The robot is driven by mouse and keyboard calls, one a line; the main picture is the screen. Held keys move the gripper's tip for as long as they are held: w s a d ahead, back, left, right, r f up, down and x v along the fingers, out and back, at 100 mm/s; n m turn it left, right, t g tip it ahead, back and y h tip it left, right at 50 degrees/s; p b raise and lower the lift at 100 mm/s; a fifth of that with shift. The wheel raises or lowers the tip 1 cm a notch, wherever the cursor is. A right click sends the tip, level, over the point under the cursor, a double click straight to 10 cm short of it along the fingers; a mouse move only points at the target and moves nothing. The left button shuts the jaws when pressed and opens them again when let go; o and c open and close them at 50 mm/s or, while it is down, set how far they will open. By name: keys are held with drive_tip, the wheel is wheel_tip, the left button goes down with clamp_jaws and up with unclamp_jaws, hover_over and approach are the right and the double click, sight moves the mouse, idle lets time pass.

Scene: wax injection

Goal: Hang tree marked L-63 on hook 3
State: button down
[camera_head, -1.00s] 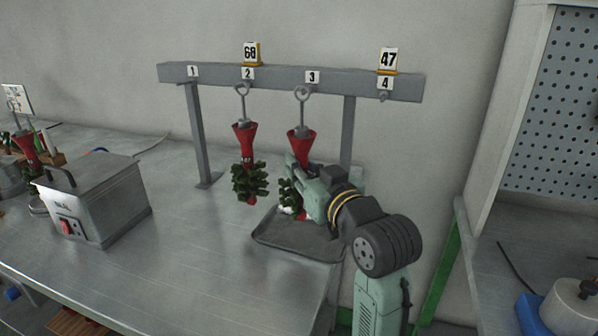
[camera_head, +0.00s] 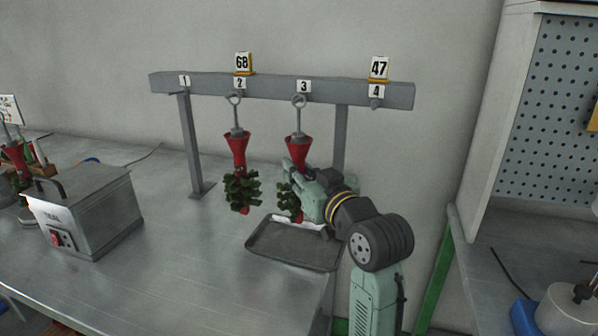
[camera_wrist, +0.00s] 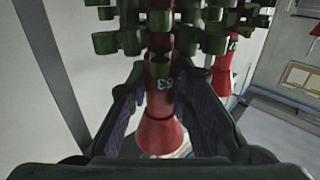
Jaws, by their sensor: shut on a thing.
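My gripper (camera_head: 298,178) is shut on a tree with a red funnel-shaped cup (camera_head: 299,150) and dark green parts below. In the wrist view the held tree's red stem and cup (camera_wrist: 160,115) sit between my fingers (camera_wrist: 160,100), with an upside-down mark that reads 63. Its metal rod ends in a ring at the top, right under the label 3 (camera_head: 303,86) on the grey rail (camera_head: 270,88). The ring overlaps hook 3 in the picture; I cannot tell if it is seated on it. The tree hangs upright.
A similar tree (camera_head: 237,150) hangs at hook 2, close left of the held one, under a 68 sign (camera_head: 242,62). A 47 sign (camera_head: 379,68) stands above empty hook 4 (camera_head: 376,103). Hook 1 is empty. A grey tray (camera_head: 290,252) lies below; a metal box (camera_head: 85,215) stands left.

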drive_tip(key=c, duration=1.4)
unclamp_jaws()
drive_tip(key=shift+o, duration=0.2)
